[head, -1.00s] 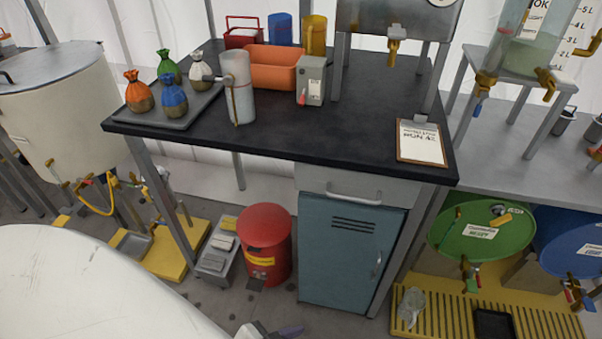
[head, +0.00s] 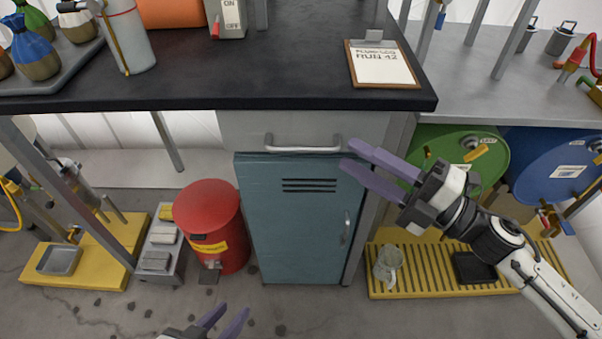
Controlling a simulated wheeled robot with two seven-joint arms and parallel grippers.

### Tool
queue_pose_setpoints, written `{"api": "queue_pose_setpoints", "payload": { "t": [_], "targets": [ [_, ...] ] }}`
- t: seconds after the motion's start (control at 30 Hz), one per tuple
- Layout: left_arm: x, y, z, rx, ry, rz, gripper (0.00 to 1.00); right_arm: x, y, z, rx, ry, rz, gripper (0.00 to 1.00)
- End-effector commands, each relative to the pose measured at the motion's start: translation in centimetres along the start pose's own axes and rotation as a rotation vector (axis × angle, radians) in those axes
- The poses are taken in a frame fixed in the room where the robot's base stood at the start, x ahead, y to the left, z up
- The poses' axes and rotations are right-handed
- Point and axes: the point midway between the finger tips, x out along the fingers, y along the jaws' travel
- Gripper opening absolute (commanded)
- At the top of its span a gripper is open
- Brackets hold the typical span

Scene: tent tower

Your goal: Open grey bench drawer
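The grey bench drawer (head: 231,131) sits under the black bench top and looks shut. Its light metal bar handle (head: 302,148) runs across the front. My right gripper (head: 346,155) is open, with its two purple fingers pointing left, beside the handle's right end. I cannot tell whether a finger touches the handle; no part of the handle is seen between the fingers. My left gripper (head: 228,322) shows at the bottom edge, low in front of the bench, with its fingers apart and nothing seen between them.
A blue-grey cabinet door (head: 290,230) is directly below the drawer. A red bin (head: 210,225) stands left of it. A clipboard (head: 382,64) lies on the bench top (head: 230,75). A green drum (head: 480,145) and a yellow grate (head: 440,285) are at right. Floor before the cabinet looks clear.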

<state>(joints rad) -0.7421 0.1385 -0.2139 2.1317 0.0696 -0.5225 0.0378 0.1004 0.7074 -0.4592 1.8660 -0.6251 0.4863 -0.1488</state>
Motion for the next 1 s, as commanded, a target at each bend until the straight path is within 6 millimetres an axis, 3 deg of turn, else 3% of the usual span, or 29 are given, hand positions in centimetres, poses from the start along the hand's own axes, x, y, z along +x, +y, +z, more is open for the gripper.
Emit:
{"api": "queue_pose_setpoints", "payload": {
  "t": [0.1, 0.27, 0.7, 1.0],
  "targets": [
    [0.9, -0.1, 1.0, -0.005, 0.006, 0.005, 0.31, -0.4, -0.9, -0.6, -0.163, 0.121, -0.050, 0.28],
    [0.9, 0.0, 0.9, -0.008, 0.010, 0.007, 0.31, -0.1, -0.9, -1.1, -0.233, 0.179, -0.074, 0.28],
    [0.7, 0.0, 0.6, -0.005, 0.010, 0.006, 0.31, 7.3, -1.4, -2.5, -0.231, 0.181, -0.071, 0.28],
    [0.8, 0.0, 0.9, -0.005, 0.005, 0.005, 0.31, 9.6, -1.7, -2.8, -0.228, 0.177, -0.073, 0.28]
  ]
}}
